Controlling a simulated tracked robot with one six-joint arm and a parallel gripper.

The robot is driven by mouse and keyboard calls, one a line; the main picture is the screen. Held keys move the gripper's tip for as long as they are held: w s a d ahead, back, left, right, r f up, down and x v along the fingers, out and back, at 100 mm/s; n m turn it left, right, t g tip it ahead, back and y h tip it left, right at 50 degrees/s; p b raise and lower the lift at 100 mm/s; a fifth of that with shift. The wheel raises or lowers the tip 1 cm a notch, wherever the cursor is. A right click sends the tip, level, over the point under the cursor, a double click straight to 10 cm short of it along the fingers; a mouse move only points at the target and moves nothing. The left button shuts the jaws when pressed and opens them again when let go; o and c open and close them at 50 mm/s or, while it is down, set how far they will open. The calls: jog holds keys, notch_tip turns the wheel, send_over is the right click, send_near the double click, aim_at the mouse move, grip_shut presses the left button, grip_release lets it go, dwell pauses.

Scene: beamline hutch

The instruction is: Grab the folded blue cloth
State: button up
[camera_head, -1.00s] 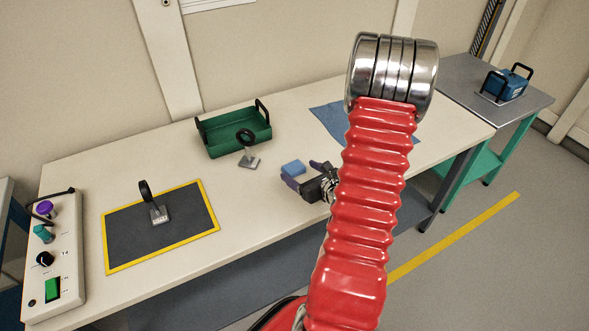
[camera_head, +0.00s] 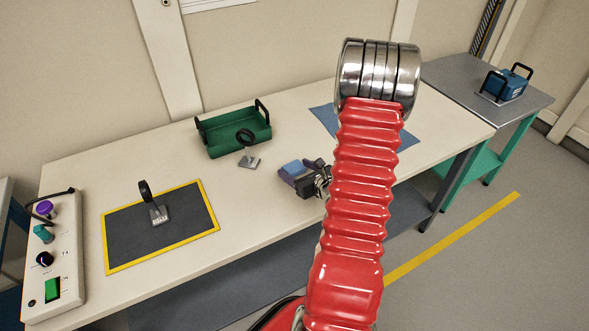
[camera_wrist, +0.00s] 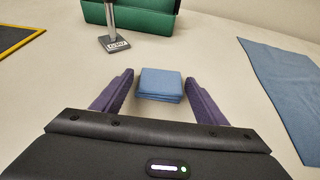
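The folded blue cloth (camera_wrist: 160,84) is a small square stack lying on the white table. In the wrist view it sits between the tips of my two purple fingers, with a gap on both sides. My gripper (camera_wrist: 159,90) is open around it and low over the table. In the head view the cloth (camera_head: 293,167) shows just beyond my gripper (camera_head: 297,172), which partly covers it.
A flat blue sheet (camera_wrist: 285,85) lies to the right on the table (camera_head: 262,187). A green tray (camera_head: 236,142) and a small grey stand with a black ring (camera_head: 248,162) are behind. A yellow-edged dark mat (camera_head: 125,231) with another stand is at left.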

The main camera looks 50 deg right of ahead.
aim_at(297, 171)
jog(key=c, duration=0.8)
notch_tip(297, 171, up, 10)
dwell(0.7)
dwell(0.5)
